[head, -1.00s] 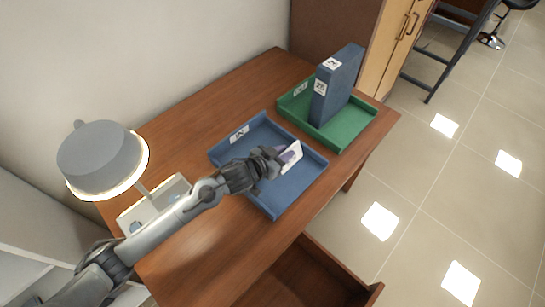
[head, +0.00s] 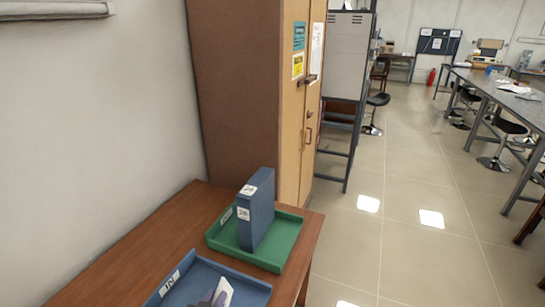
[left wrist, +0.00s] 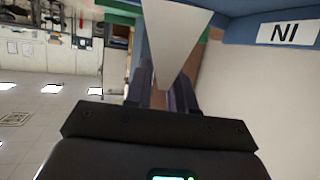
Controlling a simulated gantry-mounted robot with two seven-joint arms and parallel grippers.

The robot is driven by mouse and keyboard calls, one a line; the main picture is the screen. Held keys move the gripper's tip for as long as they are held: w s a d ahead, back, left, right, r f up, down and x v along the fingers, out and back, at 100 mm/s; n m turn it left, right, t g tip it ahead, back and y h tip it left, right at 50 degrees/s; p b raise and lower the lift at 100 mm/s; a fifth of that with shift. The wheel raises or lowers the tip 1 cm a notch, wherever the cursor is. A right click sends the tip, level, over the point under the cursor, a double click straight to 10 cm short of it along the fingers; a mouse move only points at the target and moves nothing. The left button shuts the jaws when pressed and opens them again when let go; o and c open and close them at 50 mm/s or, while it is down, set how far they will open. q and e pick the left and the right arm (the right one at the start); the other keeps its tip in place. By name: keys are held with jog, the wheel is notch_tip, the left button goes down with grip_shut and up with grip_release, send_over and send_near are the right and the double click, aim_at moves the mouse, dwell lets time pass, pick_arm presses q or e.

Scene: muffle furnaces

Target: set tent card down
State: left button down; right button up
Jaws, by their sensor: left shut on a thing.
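My left gripper (head: 210,301), mostly cut off there, is shut on the card. In the left wrist view the card (left wrist: 176,38) shows as a pale wedge between the fingers (left wrist: 162,88), with the blue tray's labelled wall (left wrist: 240,30) at the upper right. I cannot tell whether the card touches the tray floor. My right gripper is not in view.
A green tray (head: 288,240) with an upright blue binder (head: 256,210) stands behind the blue tray on the wooden desk (head: 140,245). A tall cabinet (head: 245,90) rises behind the desk. Tiled floor (head: 400,250) lies open to the right.

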pick_arm(q)
jog(key=s+a+f+n+y, duration=0.2)
jog(key=s+a, duration=0.3)
jog(key=s+r+p, duration=0.4)
jog(key=r+p, duration=1.3)
jog(key=p, duration=0.1)
jog(key=s+r+p, duration=0.4)
jog(key=r+p, duration=1.2)
jog(key=p, duration=0.2)
jog(key=shift+s+r, duration=0.2)
jog(key=shift+r, duration=0.15)
jog(key=shift+a+f, duration=0.1)
